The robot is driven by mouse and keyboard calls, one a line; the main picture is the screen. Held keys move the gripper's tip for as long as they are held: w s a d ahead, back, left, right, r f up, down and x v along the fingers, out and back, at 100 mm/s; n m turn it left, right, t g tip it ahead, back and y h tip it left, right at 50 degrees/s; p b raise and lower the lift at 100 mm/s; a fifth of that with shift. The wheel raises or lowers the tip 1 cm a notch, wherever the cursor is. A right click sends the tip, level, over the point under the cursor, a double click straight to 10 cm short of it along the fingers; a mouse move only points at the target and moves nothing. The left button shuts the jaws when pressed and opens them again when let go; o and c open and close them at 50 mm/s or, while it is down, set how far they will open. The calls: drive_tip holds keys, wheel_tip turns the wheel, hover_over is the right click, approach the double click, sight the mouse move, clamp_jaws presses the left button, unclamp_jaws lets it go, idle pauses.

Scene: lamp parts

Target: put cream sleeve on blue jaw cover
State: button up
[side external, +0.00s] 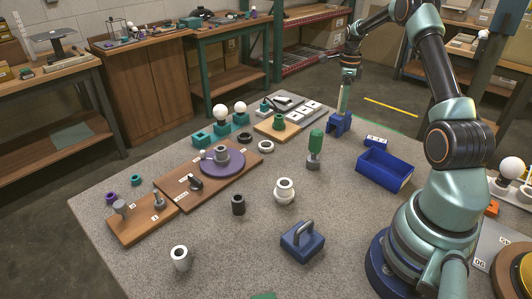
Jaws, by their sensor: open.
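A cream sleeve (180,258), a short upright tube with a dark hole, stands alone on the grey table at the front left.
A white ring-topped part (284,192), a black tube (238,204) and a green-topped part (315,148) stand mid-table. A wooden board (235,172) with a purple disc lies left. A blue open bin (385,170) is right. The front centre-left is clear.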

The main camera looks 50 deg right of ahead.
wheel_tip(320, 180, up, 11)
drive_tip(key=w+a+r+n+t, duration=0.1)
drive_tip(key=a+r+n, duration=0.2)
drive_tip(key=a, duration=0.2)
drive_tip(key=w+a+r+n, duration=0.1)
drive_tip(key=a+r+n, duration=0.2)
drive_tip(key=a+n, duration=0.15)
drive_tip(key=s+a+r+n+t+h, duration=0.1)
drive_tip(key=a+r+n+t, duration=0.15)
drive_tip(key=a+n, duration=0.65)
drive_tip(key=s+a+f+n, duration=0.1)
drive_tip(key=s+a+n, duration=0.2)
drive_tip(key=a, duration=0.3)
drive_tip(key=s+a+f+n+t, duration=0.1)
drive_tip(key=s+a+n, duration=0.3)
drive_tip(key=a+n, duration=0.2)
drive_tip(key=s+a+f+n+t+y, duration=0.1)
drive_tip(key=s+a+n, duration=0.2)
drive_tip(key=a, duration=0.3)
drive_tip(key=shift+s+a+f+n, duration=0.25)
drive_tip(key=shift+f+n, duration=0.1)
drive_tip(key=shift+n, duration=0.4)
